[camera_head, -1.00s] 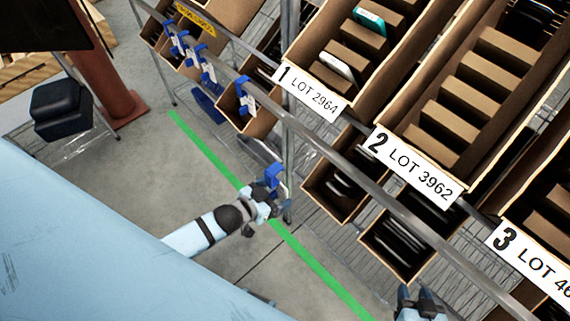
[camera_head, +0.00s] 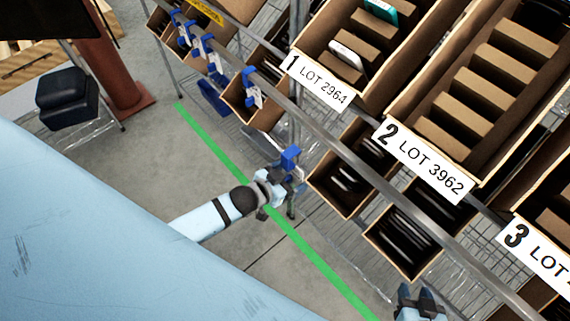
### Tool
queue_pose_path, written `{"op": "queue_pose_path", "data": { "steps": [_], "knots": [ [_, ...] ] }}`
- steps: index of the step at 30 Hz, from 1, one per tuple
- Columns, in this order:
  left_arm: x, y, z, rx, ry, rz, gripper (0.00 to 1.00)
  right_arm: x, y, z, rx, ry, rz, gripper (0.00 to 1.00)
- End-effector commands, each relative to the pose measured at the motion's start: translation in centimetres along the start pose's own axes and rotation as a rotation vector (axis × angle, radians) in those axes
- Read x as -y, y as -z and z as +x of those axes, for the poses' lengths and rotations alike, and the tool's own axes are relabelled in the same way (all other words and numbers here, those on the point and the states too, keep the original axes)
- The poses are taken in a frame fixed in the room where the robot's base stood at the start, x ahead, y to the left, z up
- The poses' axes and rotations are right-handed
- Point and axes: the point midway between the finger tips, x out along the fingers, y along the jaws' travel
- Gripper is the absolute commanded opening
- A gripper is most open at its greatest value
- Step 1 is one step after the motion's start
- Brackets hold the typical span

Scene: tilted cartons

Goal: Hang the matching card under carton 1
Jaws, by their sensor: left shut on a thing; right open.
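Carton 1 (camera_head: 345,60) is a tilted brown box on the rack, with the label "1 LOT 2964" (camera_head: 318,79) on its front edge. My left gripper (camera_head: 284,176) is shut on a blue clip with a card (camera_head: 290,157), held below and left of carton 1's label and apart from the rail (camera_head: 345,156). The card's print cannot be read. Several other blue clips with white cards (camera_head: 252,88) hang on the rail to the upper left. My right gripper (camera_head: 420,297) is open and empty at the bottom edge, below the lower cartons.
Carton 2 (camera_head: 424,160) and carton 3 (camera_head: 535,250) stand to the right. Smaller lower cartons (camera_head: 400,240) with dark items sit beneath the rail. A rack post (camera_head: 297,60) rises near my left gripper. The floor with a green line (camera_head: 225,159) is clear.

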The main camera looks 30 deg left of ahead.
Motion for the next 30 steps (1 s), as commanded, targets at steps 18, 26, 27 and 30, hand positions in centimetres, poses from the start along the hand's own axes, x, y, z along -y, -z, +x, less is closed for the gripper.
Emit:
{"op": "queue_pose_path", "data": {
  "steps": [18, 26, 27, 30],
  "knots": [
    [0.0, 1.0, 2.6, -0.001, -0.001, 0.0, 0.56, 0.1, -1.4, 0.8, 0.006, 0.003, 0.0, 0.43],
    [0.0, 1.5, 3.7, -0.001, 0.0, 0.001, 0.56, 0.1, -1.5, 1.0, 0.0, 0.003, 0.0, 0.43],
    [0.0, 1.5, 3.9, -0.001, 0.0, 0.001, 0.56, 0.1, -1.5, 1.0, 0.0, 0.003, 0.0, 0.43],
    [0.0, 1.7, 4.3, -0.002, 0.0, 0.001, 0.56, 0.1, -1.7, 1.1, 0.0, 0.003, 0.0, 0.43]
  ]
}}
